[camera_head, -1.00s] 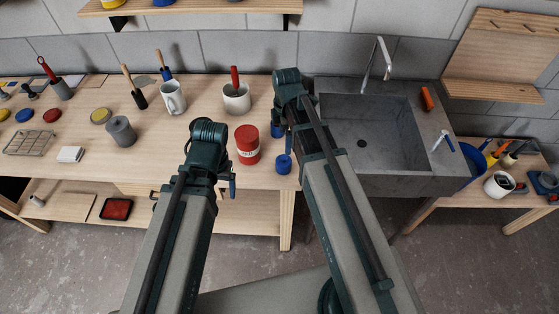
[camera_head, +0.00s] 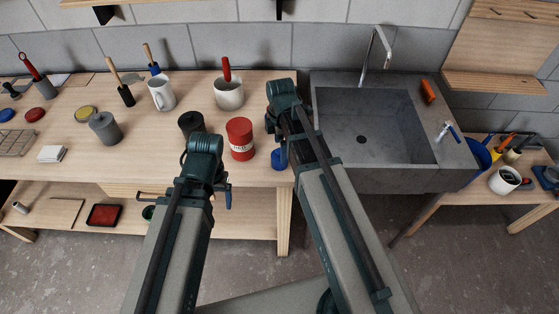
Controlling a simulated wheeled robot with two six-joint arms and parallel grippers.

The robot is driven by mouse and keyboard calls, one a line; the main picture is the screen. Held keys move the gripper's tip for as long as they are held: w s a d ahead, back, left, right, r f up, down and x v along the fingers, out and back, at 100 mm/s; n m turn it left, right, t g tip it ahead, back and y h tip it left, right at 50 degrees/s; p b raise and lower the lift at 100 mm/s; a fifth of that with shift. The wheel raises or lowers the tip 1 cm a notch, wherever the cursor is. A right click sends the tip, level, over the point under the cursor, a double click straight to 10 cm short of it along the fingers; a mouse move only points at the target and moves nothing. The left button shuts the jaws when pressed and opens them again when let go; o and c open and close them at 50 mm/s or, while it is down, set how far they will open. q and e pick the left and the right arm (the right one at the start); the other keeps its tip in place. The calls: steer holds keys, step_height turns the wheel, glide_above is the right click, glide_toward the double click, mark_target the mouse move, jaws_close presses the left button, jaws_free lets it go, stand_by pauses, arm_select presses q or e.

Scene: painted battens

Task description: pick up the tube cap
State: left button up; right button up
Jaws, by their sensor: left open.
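I cannot single out the tube cap with certainty. I see nothing held in the visible part.
The red can (camera_head: 241,138) and a dark canister (camera_head: 190,123) stand close beyond my left arm. A mug (camera_head: 162,94), a white pot (camera_head: 229,93) and a grey cylinder (camera_head: 105,128) stand on the workbench (camera_head: 75,165). A stone sink (camera_head: 375,180) is at right.

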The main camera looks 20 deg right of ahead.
mark_target(279, 158)
steer(key=shift+a+f+b, duration=0.15)
steer(key=shift+f+b, duration=2.5)
steer(key=shift+r, duration=0.1)
steer(key=shift+c, duration=0.2)
steer(key=c, duration=1.3)
